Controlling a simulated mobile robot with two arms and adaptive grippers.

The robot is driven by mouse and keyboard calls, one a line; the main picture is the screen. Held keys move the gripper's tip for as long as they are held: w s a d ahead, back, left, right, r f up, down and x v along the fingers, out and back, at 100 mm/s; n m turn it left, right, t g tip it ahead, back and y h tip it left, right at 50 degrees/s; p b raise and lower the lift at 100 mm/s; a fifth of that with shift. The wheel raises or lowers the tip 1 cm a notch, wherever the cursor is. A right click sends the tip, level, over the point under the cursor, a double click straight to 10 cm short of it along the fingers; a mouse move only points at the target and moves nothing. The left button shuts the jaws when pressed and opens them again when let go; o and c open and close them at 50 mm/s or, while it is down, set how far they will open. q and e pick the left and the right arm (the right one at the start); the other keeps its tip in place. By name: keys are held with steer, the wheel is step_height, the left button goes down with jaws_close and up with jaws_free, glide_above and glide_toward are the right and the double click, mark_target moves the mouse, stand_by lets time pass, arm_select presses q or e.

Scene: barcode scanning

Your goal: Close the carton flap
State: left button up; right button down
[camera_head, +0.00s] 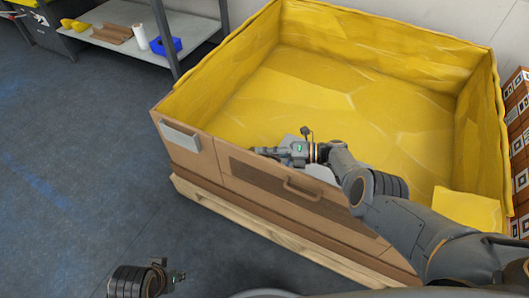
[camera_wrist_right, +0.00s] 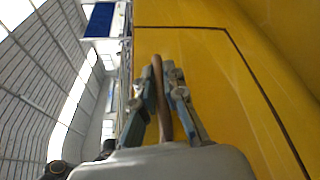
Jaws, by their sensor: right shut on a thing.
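The large carton (camera_head: 190,165) has brown outer walls and a yellow lining, and its top is open. The flap (camera_head: 325,208) is a panel in its front wall with a dark patch and a brown handle. It looks upright, about in line with the wall. My right gripper (camera_head: 264,151) is at the flap's top edge. In the right wrist view its two fingers (camera_wrist_right: 166,75) are shut on a thin brown edge, which I take to be the flap's edge. My left gripper (camera_head: 178,277) is low on the left, apart from the carton; its jaws are too small to read.
The carton stands on a wooden pallet (camera_head: 205,198). A shelf (camera_head: 110,39) with a blue bin (camera_head: 167,46) and a white roll (camera_head: 140,36) is at the back left. Stacked labelled boxes (camera_head: 519,150) stand at the right. The floor at left is clear.

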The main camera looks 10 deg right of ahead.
steer(key=shift+f, duration=0.15)
steer(key=c, duration=1.4)
jaws_free()
steer(key=v, duration=1.2)
